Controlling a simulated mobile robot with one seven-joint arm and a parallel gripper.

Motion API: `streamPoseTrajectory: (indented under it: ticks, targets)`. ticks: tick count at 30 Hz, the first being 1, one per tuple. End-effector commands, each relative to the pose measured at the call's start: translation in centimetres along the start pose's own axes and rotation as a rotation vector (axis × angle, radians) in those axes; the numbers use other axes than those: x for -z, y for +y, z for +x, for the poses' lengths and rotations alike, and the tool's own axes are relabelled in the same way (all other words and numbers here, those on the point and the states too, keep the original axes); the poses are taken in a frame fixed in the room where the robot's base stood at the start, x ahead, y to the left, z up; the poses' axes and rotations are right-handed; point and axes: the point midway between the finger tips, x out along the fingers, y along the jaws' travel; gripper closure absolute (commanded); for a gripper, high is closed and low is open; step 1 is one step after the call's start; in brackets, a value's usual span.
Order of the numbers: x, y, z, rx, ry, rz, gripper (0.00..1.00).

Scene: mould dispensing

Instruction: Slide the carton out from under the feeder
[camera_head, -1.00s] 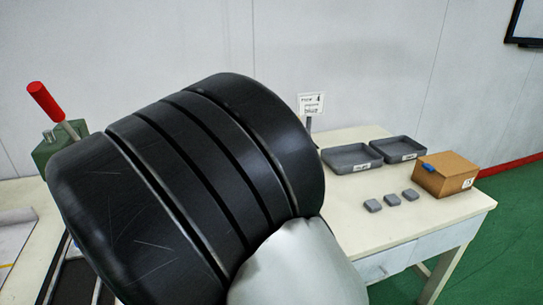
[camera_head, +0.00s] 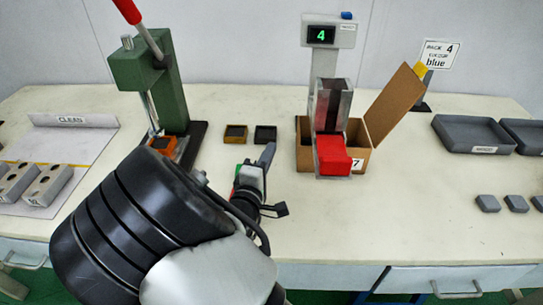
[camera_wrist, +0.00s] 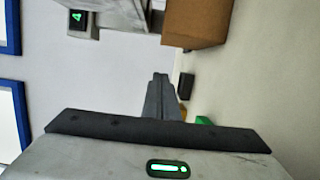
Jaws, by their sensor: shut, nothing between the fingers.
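The brown carton (camera_head: 305,158) stands open on the table under the feeder (camera_head: 331,105), with one flap (camera_head: 393,105) raised to the right. The feeder's red front part (camera_head: 333,155) hangs over the carton's front and hides some of it. My gripper (camera_head: 269,150) is shut and empty, to the left of the carton and apart from it. In the wrist view my shut fingers (camera_wrist: 159,90) point toward the table side, with the carton (camera_wrist: 196,22) and the feeder (camera_wrist: 125,12) beyond them at the top.
A green hand press (camera_head: 165,85) with a red lever stands left of my gripper. Grey trays (camera_head: 474,134) and several grey blocks (camera_head: 488,203) are at right. Table front is clear.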

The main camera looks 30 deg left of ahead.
Motion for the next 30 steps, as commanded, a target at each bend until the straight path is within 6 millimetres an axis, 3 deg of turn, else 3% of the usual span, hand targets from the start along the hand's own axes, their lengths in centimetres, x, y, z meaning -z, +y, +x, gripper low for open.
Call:
streamPoseTrajectory:
  ticks: [9, 13, 18, 30]
  targets:
    - [-0.3, -0.3, 6.7, 0.0, -0.003, 0.001, 1.0]
    - [-2.5, -0.2, 6.9, 0.002, -0.003, -0.002, 1.0]
    - [-3.7, -0.1, 7.2, 0.002, -0.001, 0.0, 1.0]
    - [-3.9, 0.0, 7.2, 0.002, 0.0, 0.001, 1.0]
